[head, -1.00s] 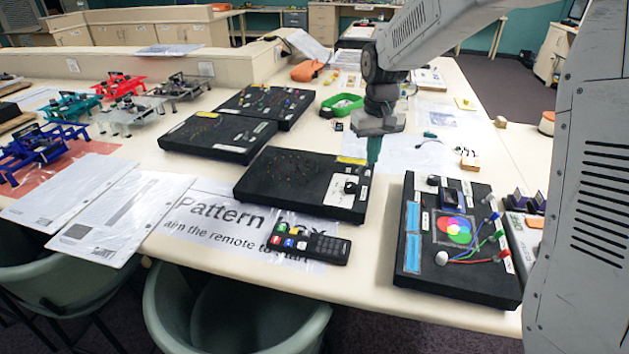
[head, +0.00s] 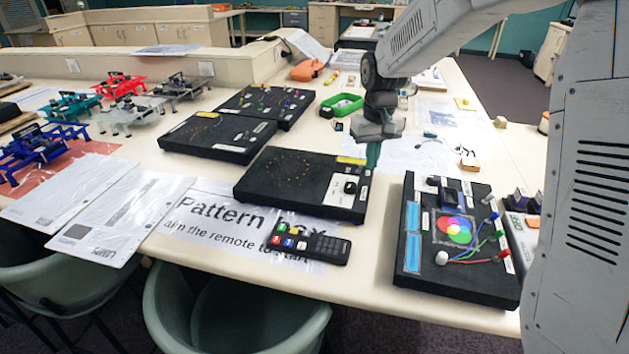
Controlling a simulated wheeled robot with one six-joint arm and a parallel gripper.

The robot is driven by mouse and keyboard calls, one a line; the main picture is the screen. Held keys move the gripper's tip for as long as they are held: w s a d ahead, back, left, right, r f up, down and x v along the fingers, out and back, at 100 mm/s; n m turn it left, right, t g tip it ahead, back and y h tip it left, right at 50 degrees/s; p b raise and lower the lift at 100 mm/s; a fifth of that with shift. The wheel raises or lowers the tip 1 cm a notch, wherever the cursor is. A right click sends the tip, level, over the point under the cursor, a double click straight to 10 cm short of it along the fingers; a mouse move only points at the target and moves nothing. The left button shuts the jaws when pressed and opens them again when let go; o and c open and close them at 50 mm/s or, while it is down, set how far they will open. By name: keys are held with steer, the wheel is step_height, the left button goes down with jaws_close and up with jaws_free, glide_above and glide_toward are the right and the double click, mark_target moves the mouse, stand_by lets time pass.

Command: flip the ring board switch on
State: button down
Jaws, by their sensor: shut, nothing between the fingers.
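The ring board (head: 270,185) is a black slab with a ring of small dots, lying on the white table in the middle of the head view. A white panel (head: 338,192) at its right end carries a small black switch (head: 351,187). I cannot tell which way the switch is set. My gripper (head: 373,158) points down with its teal fingers shut and empty. It is by the board's back right corner, beyond the switch and a little to its right in the picture. Whether the fingertips touch anything cannot be told.
A black remote (head: 318,245) lies in front of the board on a printed sheet. A board with coloured circles and wires (head: 415,250) stands to the right. Two more black boards (head: 205,145) lie behind left. A green tray (head: 342,106) is further back.

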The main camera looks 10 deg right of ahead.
steer(key=shift+f, duration=1)
steer(key=shift+w+a, duration=0.3)
steer(key=shift+a, duration=0.4)
step_height(320, 180, up, 7)
steer(key=shift+d, duration=0.3)
stand_by(0.4)
steer(key=shift+s, duration=0.1)
steer(key=s+d+r, duration=0.2)
steer(key=s, duration=1.5)
steer(key=s+d+r+m+t, duration=0.1)
steer(key=s+d+r, duration=0.1)
steer(key=s, duration=1.6)
steer(key=shift+s+r, duration=0.2)
steer(key=shift+r, duration=0.45)
